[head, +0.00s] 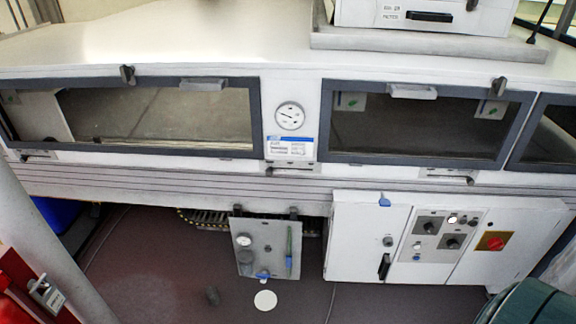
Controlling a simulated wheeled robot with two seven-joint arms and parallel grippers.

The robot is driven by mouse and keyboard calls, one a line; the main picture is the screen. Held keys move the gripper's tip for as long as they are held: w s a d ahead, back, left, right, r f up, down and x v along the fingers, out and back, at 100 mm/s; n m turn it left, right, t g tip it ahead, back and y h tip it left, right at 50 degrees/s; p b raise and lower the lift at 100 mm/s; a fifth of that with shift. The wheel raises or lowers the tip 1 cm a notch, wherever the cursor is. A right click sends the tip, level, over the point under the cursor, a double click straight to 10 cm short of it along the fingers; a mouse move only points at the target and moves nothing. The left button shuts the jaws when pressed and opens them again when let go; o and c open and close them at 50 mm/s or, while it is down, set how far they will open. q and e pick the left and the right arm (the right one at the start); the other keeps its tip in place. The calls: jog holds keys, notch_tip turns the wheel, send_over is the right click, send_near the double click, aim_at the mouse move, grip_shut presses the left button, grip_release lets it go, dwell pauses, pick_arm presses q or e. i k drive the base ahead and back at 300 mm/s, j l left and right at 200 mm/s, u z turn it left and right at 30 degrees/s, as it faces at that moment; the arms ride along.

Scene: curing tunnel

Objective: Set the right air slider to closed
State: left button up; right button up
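A long white tunnel housing (180,50) with dark-framed windows runs across the head view. Small slotted fittings that look like air sliders sit on the ledge below the windows. The right one (447,176) is under the right-hand window, with a small dark part near its right end. Another slider (290,166) is below the round gauge, and one (38,155) is at the far left. The fittings are too small to tell whether they are open or closed. Neither of my grippers is in view.
A white control cabinet (345,240) with knobs and a red switch (495,241) stands below at the right. A grey panel (262,245) hangs at the centre. A grey post (50,240) and red object (25,290) are at the left. Floor shows at the lower centre.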

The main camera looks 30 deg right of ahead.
aim_at(470, 181)
jog(key=z, duration=2.05)
